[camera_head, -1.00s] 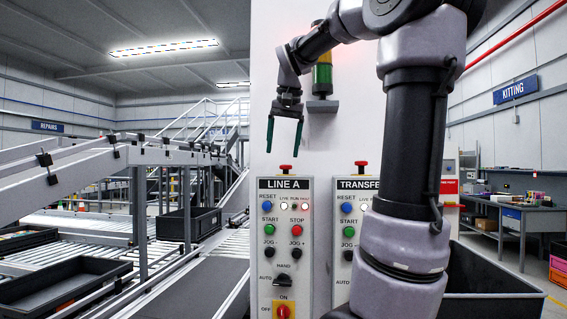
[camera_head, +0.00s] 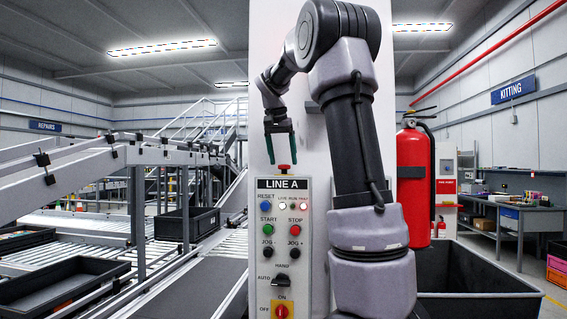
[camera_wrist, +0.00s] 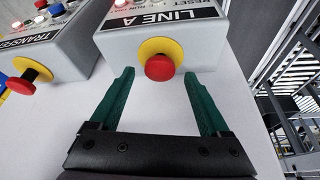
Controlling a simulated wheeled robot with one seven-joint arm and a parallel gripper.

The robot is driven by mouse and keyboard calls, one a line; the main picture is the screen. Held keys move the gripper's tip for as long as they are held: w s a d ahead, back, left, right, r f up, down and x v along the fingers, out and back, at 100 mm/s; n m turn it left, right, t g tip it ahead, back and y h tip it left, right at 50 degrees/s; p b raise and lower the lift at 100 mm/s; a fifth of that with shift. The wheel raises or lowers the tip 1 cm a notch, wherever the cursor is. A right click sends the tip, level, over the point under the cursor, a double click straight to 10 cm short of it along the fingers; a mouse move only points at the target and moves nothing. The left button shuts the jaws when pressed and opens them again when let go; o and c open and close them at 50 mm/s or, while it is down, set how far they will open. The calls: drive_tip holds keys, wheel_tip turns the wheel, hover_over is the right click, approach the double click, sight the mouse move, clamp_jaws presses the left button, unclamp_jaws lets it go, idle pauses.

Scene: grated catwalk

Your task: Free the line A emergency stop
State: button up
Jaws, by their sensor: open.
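The LINE A control box (camera_head: 283,225) hangs on a white panel. Its emergency stop, a red mushroom button (camera_head: 284,169), is on top of the box. In the wrist view the same red button (camera_wrist: 160,67) stands on a yellow collar, under the LINE A label. My gripper (camera_head: 279,162) is above the button, pointing down, its green fingers apart. In the wrist view my gripper (camera_wrist: 158,76) has one fingertip to each side of the button, with nothing held. I cannot tell whether the fingers touch it.
In the wrist view a second box, labelled TRANSFER, has its own red button (camera_wrist: 22,82) on the left. In the head view a fire extinguisher (camera_head: 413,180) and a dark bin (camera_head: 480,275) are right of my arm. Conveyors with black trays (camera_head: 65,285) fill the left.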

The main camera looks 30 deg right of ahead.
drive_tip(key=shift+x, duration=0.9)
clamp_jaws()
drive_tip(key=shift+r, duration=0.95)
unclamp_jaws()
drive_tip(key=v, duration=1)
drive_tip(key=shift+s+r, duration=0.15)
drive_tip(key=shift+r, duration=0.15)
drive_tip(key=shift+a, duration=0.15)
